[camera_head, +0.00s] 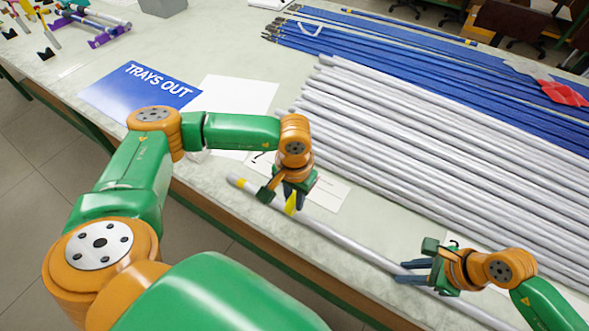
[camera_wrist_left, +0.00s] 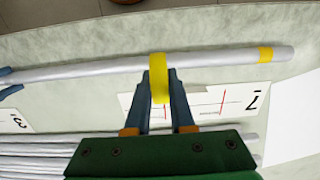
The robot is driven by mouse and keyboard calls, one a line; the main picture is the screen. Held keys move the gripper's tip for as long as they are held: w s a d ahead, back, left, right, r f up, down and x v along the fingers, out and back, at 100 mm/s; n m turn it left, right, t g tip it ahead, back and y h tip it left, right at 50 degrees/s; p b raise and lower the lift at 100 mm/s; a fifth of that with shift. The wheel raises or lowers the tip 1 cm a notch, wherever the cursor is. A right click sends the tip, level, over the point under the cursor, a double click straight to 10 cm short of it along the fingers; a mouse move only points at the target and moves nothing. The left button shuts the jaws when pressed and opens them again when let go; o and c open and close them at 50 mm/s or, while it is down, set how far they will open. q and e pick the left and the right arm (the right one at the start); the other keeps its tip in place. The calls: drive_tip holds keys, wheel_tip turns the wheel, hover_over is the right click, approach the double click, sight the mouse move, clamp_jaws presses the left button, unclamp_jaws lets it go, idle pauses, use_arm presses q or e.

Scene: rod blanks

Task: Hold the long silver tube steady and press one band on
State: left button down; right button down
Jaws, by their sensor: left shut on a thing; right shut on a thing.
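The long silver tube (camera_head: 345,240) lies slantwise near the table's front edge; it also crosses the left wrist view (camera_wrist_left: 100,69). One yellow band (camera_head: 239,183) sits around it near its far end, also in the left wrist view (camera_wrist_left: 265,54). My left gripper (camera_head: 284,201) is shut on a second yellow band (camera_head: 291,204), which overlaps the tube in the left wrist view (camera_wrist_left: 160,80). I cannot tell whether this band is seated around the tube. My right gripper (camera_head: 404,272) is shut on the tube further toward the near right; its fingers partly hide the tube.
Many silver tubes (camera_head: 430,150) lie side by side behind, with blue ones (camera_head: 400,45) beyond. A blue and white "TRAYS OUT" sheet (camera_head: 140,88) and numbered white cards (camera_head: 325,191) lie flat. A purple rack (camera_head: 108,37) stands at the back left.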

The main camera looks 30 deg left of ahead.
use_arm(q)
drive_tip(key=shift+f, duration=0.65)
idle(1.5)
drive_tip(key=shift+r, duration=3.55)
use_arm(e)
drive_tip(key=c, duration=0.6)
unclamp_jaws()
